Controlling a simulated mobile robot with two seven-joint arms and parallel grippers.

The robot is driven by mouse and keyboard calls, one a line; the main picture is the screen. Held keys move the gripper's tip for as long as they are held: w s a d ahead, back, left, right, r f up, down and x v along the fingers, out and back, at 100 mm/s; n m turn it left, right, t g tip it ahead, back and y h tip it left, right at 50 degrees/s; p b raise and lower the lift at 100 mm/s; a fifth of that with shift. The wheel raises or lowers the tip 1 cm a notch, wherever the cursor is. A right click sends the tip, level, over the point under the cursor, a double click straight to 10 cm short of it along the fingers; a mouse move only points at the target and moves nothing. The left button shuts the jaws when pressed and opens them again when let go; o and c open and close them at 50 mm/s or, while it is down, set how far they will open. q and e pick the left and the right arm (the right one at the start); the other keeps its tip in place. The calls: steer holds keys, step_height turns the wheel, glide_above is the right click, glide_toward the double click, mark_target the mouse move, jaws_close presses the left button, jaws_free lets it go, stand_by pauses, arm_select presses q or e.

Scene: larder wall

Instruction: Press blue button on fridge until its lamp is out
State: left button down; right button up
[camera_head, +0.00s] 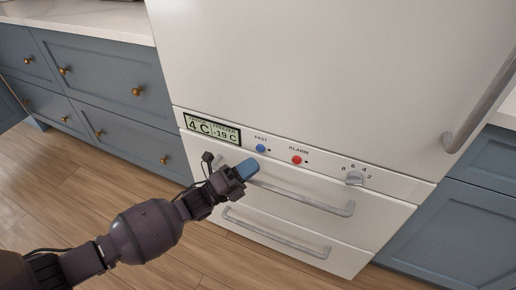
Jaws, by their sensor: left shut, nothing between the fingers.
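The fridge (330,70) is white and carries a control strip between its door and its lower drawers. The blue button (261,148) sits on this strip under the label FAST. A small dark lamp (269,150) is just right of it and looks unlit. My left gripper (245,169) is shut and empty, its blue fingertips just below and left of the blue button in the picture. A gap shows between the fingertips and the button here; the true depth is hard to tell. My right gripper is not in view.
A red ALARM button (297,160) and a dial (354,178) are right of the blue button. A display (212,128) is on the left. Two drawer handles (300,195) stick out below the strip. Blue cabinets (100,85) flank the fridge; wooden floor (190,255) is clear.

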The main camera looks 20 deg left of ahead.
arm_select(q)
steer(key=s+p, duration=0.1)
steer(key=s, duration=0.2)
steer(key=shift+s, duration=0.4)
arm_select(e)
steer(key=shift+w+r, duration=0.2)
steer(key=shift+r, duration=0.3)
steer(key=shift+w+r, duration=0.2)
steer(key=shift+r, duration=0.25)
arm_select(q)
steer(key=shift+a, duration=0.1)
